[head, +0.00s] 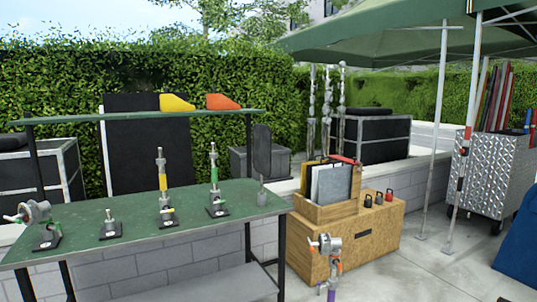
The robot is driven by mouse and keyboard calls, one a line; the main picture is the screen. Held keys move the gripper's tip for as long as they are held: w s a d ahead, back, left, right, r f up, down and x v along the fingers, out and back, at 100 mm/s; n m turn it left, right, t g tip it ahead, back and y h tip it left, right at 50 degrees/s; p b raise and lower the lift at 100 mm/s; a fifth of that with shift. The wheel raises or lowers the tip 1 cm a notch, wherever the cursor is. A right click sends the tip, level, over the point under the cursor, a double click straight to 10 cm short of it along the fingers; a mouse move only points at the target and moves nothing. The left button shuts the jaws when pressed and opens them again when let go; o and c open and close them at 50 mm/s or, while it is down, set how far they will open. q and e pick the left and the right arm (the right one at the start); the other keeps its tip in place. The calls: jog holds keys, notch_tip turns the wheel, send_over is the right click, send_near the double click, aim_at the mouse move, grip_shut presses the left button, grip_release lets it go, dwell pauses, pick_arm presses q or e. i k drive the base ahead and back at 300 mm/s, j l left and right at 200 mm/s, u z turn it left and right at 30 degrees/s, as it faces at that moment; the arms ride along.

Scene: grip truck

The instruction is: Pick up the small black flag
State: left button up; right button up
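A small black paddle-shaped panel with rounded corners (262,150), which looks like the small black flag, stands upright at the right end of the green table (110,235). Its lower end meets a small grey cup-like holder (262,197) on the table top. I cannot tell how it is fixed there. A much larger black panel (148,150) stands behind the table, partly hidden by the green shelf. Neither of my grippers shows in the head view.
Several clamps and small stands on black bases, such as one with a green rod (214,175), stand along the table. A wooden box of flat panels (325,211) sits on a wooden crate (390,228) to the right. A clamp head (326,243) rises in the foreground. Paving at right is partly clear.

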aim_at(262, 133)
jog(key=i+j+z, duration=0.15)
jog(key=z, duration=0.35)
jog(key=i+j+z, duration=0.3)
jog(key=z, duration=0.15)
jog(key=i+j+z, duration=0.25)
jog(key=j, duration=0.4)
jog(key=i+j+z, duration=0.1)
jog(key=i+j, duration=0.35)
jog(key=j, duration=0.2)
jog(key=i+j, duration=0.15)
jog(key=j, duration=0.2)
jog(key=i+j, duration=0.15)
jog(key=j, duration=0.2)
jog(key=z, duration=0.05)
